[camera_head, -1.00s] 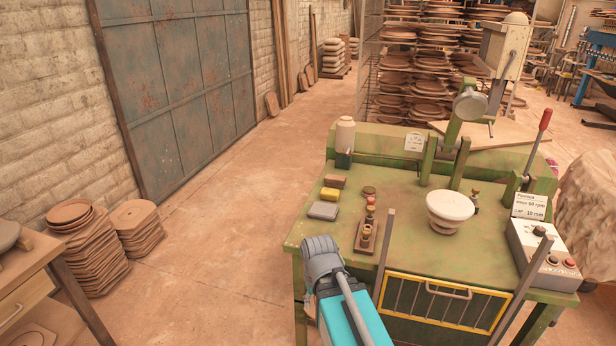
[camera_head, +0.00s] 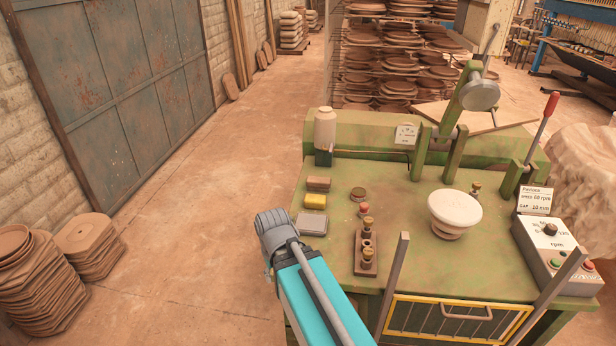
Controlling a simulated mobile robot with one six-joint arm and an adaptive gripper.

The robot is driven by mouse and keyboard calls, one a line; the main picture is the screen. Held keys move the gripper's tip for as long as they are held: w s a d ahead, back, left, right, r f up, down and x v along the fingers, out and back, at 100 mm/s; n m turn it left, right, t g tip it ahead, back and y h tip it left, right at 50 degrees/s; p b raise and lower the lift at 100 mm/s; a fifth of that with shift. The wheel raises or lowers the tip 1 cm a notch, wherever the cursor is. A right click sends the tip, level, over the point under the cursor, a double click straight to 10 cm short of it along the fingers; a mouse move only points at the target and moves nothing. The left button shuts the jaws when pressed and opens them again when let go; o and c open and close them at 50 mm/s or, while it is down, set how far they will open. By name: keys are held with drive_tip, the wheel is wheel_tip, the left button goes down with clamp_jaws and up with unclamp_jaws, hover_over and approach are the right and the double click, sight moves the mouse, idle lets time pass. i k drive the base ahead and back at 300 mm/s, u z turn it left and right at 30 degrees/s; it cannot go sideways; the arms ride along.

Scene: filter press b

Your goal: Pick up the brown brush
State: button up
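A small brown block (camera_head: 318,184), which looks like the brown brush, lies on the green table at its left side. Bristles cannot be made out at this size. It lies just behind a yellow block (camera_head: 315,201) and a grey block (camera_head: 311,223). My teal arm link with its grey joint reaches up from the bottom, in front and to the left of these blocks. My gripper's fingers do not show. Nothing visible touches the brown block.
Stacked clay discs (camera_head: 88,240) stand left. Floor between is clear.

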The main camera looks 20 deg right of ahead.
sight(313, 184)
drive_tip(key=z, duration=0.3)
drive_tip(key=i, duration=0.9)
drive_tip(key=z, duration=0.4)
